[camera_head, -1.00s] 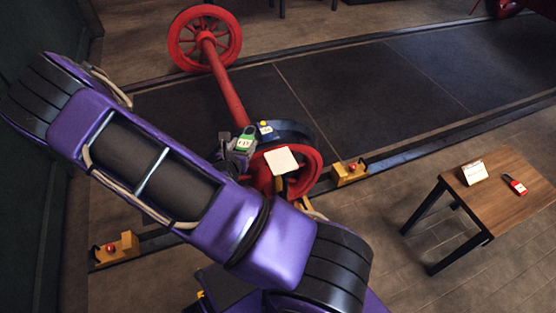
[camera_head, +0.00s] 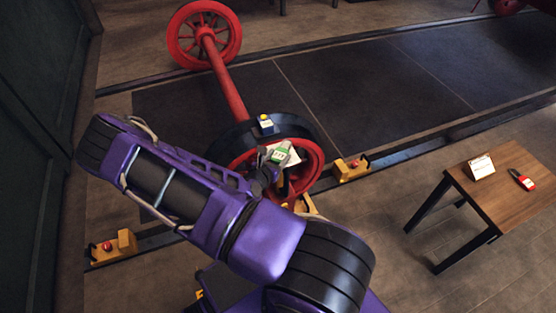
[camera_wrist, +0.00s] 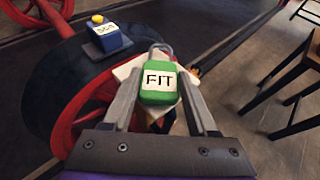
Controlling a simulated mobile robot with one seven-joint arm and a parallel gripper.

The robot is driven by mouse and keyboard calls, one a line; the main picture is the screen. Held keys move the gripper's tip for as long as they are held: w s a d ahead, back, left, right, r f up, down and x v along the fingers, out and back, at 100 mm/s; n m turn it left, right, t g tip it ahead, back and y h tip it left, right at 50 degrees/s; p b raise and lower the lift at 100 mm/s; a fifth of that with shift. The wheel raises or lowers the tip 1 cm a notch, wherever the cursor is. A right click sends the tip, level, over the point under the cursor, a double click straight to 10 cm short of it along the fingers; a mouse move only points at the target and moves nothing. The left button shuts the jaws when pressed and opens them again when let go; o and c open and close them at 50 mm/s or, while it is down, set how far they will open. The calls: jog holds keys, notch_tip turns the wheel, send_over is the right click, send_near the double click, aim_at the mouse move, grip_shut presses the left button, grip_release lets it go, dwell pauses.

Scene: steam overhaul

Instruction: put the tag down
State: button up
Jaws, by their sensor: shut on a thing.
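A green tag (camera_wrist: 159,96) with a white label reading "FIT" and a grey loop at its top is between the fingers of my gripper (camera_wrist: 160,85). My gripper is shut on it. In the head view the green tag (camera_head: 279,154) shows at the end of my arm, over the near red wheel (camera_head: 312,160). A white plate or card (camera_wrist: 127,70) is behind the tag, partly hidden by it and the fingers. I cannot tell whether the tag touches the plate.
A blue box with a yellow top (camera_head: 265,124) sits on the dark ring by the near wheel. A wooden table (camera_head: 500,196) at right holds a white card (camera_head: 481,168) and a red device (camera_head: 522,180).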

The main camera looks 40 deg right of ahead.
jog(key=shift+f, duration=0.45)
jog(key=shift+f, duration=0.2)
jog(key=o, duration=1.3)
jog(key=shift+o, duration=0.2)
jog(key=shift+r, duration=0.1)
jog(key=shift+s+a+r, duration=0.1)
jog(key=shift+a+r, duration=0.1)
jog(key=p+v, duration=0.2)
jog(key=v, duration=0.9)
jog(key=shift+a, duration=0.25)
